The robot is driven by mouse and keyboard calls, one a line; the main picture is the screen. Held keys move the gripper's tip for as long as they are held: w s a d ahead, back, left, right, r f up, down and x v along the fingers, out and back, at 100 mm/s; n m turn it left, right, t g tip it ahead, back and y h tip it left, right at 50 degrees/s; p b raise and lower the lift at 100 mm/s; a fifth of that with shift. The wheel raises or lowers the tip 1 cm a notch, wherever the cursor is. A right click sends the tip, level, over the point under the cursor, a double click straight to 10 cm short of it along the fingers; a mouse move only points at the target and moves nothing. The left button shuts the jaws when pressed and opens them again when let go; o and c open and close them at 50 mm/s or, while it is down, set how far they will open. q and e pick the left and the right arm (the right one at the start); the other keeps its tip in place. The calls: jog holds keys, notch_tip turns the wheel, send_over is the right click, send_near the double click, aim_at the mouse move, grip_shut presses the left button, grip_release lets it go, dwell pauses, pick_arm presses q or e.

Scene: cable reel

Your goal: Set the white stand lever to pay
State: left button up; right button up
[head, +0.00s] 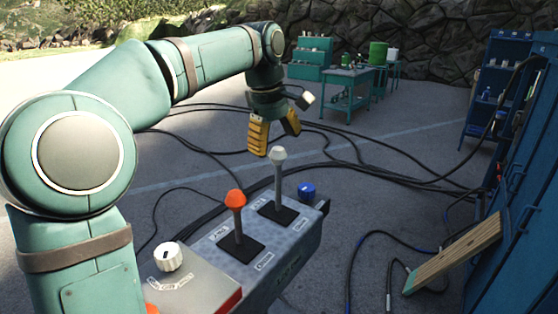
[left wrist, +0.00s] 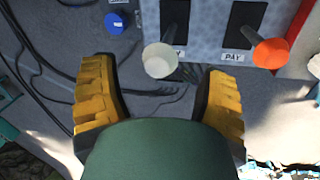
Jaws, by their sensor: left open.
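The white stand lever (head: 278,172) rises from a black slot plate on the grey control console (head: 290,250). Its pale knob also shows in the left wrist view (left wrist: 160,60), above and between the open fingers. A lever with an orange knob (head: 235,200) stands beside it, nearer me; that knob shows at the right in the left wrist view (left wrist: 271,53). A PAY label (left wrist: 234,57) is readable by the orange lever's slot. My left gripper (head: 274,137) is open and empty just above the white knob, apart from it. My right gripper is not seen.
A blue knob (head: 307,191) sits at the console's far end and a white dial (head: 168,257) at its near end. Black cables (head: 350,165) lie on the ground beyond. A blue cabinet (head: 525,190) with a leaning wooden board (head: 455,255) stands at the right.

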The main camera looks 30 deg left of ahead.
aim_at(277, 148)
pick_arm(q)
jog(key=shift+w+d+f, duration=0.1)
jog(key=shift+w+f, duration=0.1)
jog(key=shift+f, duration=0.85)
jog(key=shift+w+f, duration=0.2)
jog(key=shift+f, duration=0.8)
